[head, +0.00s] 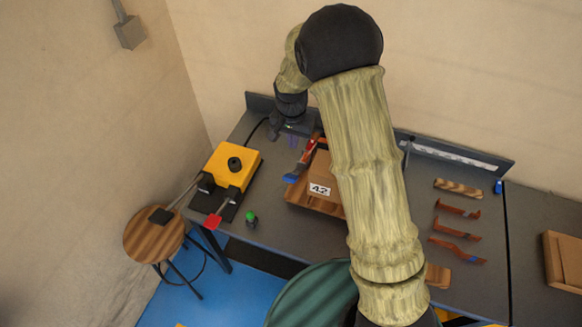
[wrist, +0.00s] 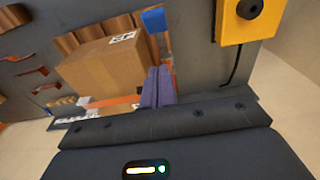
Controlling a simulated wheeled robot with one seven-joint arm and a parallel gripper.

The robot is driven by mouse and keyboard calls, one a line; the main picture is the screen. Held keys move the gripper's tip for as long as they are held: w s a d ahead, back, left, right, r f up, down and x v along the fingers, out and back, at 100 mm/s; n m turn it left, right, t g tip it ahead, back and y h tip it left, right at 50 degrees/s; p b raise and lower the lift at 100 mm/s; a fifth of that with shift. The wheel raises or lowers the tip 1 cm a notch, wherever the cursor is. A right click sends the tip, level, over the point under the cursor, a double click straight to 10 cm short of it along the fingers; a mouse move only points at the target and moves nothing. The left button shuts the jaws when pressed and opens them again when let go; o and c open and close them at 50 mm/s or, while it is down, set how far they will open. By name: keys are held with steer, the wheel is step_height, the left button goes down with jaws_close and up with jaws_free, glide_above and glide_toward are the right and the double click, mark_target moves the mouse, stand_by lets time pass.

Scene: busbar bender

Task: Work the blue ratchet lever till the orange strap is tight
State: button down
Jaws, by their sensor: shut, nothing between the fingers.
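The blue ratchet lever (head: 291,177) sticks out at the left side of a labelled cardboard box (head: 319,189) on the bench. In the wrist view the blue lever end (wrist: 153,20) shows at the top, beyond my fingertips and apart from them. The orange strap (head: 311,148) runs beside the box; a stretch of the orange strap (wrist: 118,103) also shows low in the wrist view, left of my fingers. How tight it is cannot be told. My gripper (wrist: 160,70) is shut and empty, its purple fingers together. My arm hides part of the box.
A yellow machine (head: 232,161) with a red-ended handle (head: 212,221) stands left on the bench. Several bent copper bars (head: 455,230) lie to the right. A round stool (head: 154,235) stands at the left. Bare bench lies between the machine and the box.

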steer(key=p, duration=0.4)
glide_above(291, 175)
steer(key=w+d, duration=0.1)
steer(key=w, duration=0.1)
step_height(291, 175, down, 8)
steer(key=shift+s+f, duration=0.1)
steer(key=shift+s+a+f+p, duration=0.2)
steer(key=shift+s+f+p, duration=0.3)
steer(key=shift+f, duration=0.1)
steer(key=shift+s+a+f+p, duration=0.15)
steer(key=shift+s+f+p, duration=0.25)
steer(key=shift+f, duration=0.2)
steer(key=shift+s+a+f, duration=0.1)
steer(key=shift+s+f, duration=0.15)
steer(key=shift+f, duration=0.2)
steer(key=shift+a+f, duration=0.15)
